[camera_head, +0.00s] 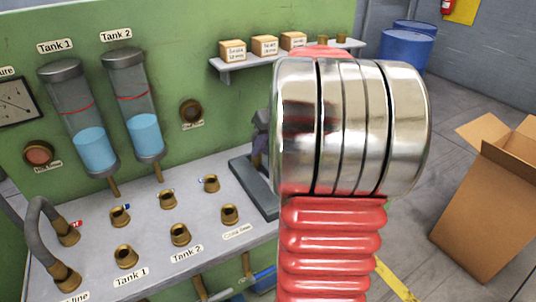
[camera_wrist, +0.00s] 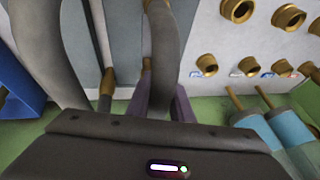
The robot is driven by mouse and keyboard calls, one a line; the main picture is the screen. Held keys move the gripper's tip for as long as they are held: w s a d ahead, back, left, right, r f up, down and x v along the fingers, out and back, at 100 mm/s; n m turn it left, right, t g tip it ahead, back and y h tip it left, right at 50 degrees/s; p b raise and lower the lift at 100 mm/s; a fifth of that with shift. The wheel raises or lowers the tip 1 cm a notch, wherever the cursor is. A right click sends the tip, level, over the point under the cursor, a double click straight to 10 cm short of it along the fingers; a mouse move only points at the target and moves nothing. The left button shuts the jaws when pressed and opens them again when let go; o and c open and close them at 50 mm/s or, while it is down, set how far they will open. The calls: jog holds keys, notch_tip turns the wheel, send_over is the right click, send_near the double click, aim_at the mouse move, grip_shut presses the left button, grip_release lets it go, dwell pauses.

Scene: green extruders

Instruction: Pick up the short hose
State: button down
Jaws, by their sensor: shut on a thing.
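The short hose appears as a grey curved tube (camera_wrist: 163,50) in the wrist view, between the purple-grey fingers of my gripper (camera_wrist: 166,100). My gripper is shut on it. A brass end (camera_wrist: 106,84) on a grey tube shows beside the fingers; I cannot tell whether it belongs to the same hose. In the head view, my red and metal arm hides most of the gripper and hose. Only a purplish part shows at the arm's left edge, above a dark grey plate (camera_head: 257,187) on the console.
Another grey hose (camera_head: 36,218) arches between two brass fittings at the console's left. Several open brass ports (camera_head: 180,234) stand on the console (camera_head: 205,258). Two tanks (camera_head: 132,103) and a shelf with small boxes (camera_head: 264,46) are behind. A cardboard box (camera_head: 480,205) stands right.

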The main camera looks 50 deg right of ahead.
jog(key=shift+r, duration=0.15)
notch_tip(320, 180, up, 10)
jog(key=shift+f, duration=0.1)
dwell(0.6)
dwell(0.5)
